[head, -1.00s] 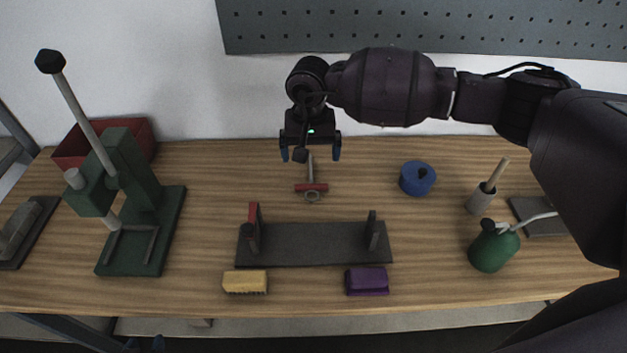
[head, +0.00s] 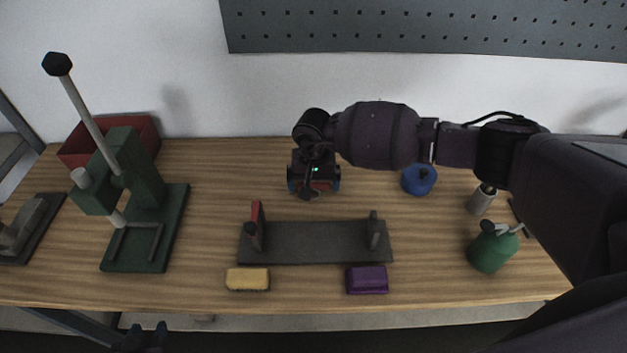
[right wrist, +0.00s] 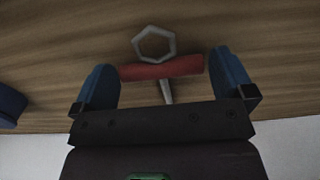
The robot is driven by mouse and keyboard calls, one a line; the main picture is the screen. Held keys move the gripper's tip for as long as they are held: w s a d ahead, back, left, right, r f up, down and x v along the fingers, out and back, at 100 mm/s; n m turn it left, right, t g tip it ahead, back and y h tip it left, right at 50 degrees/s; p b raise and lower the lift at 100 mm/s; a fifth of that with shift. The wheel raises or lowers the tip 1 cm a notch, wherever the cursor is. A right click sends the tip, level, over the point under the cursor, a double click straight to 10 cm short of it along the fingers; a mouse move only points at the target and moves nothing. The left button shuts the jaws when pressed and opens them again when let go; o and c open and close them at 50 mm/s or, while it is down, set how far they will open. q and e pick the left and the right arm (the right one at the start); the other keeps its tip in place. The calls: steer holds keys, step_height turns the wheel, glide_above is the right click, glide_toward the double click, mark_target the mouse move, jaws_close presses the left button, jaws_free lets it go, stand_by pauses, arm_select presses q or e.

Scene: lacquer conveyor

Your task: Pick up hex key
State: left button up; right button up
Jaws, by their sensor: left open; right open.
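The hex key (right wrist: 165,69) has a red crossbar, a grey hexagonal ring on one side and a grey shaft on the other. In the right wrist view it lies between the blue fingers of my right gripper (right wrist: 162,64), which is open. The crossbar spans most of the gap; I cannot tell whether a finger touches it. The shaft runs back under the gripper body and is partly hidden. In the head view my right gripper (head: 314,187) covers most of the key. My left gripper (head: 148,336) is open and empty at the bottom left, by the bench's front edge.
A dark fixture (head: 315,250) with two uprights stands in front of the right gripper. A yellow brush (head: 248,280) and purple block (head: 367,280) lie nearer. A green press (head: 135,195) stands left; a blue round container (head: 419,179) and green bottle (head: 490,250) are right.

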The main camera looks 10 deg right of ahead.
mark_target(313, 184)
arm_select(q)
steer(key=shift+s+f, duration=0.15)
steer(key=shift+s, duration=0.05)
arm_select(e)
steer(key=c, duration=0.8)
arm_select(q)
steer(key=shift+s+a, duration=0.1)
arm_select(e)
steer(key=shift+o, duration=0.2)
steer(key=shift+r, duration=0.5)
arm_select(q)
steer(key=shift+s+f+b, duration=0.1)
steer(key=shift+f+b, duration=0.7)
steer(key=shift+f, duration=0.1)
arm_select(e)
step_height(313, 184, up, 19)
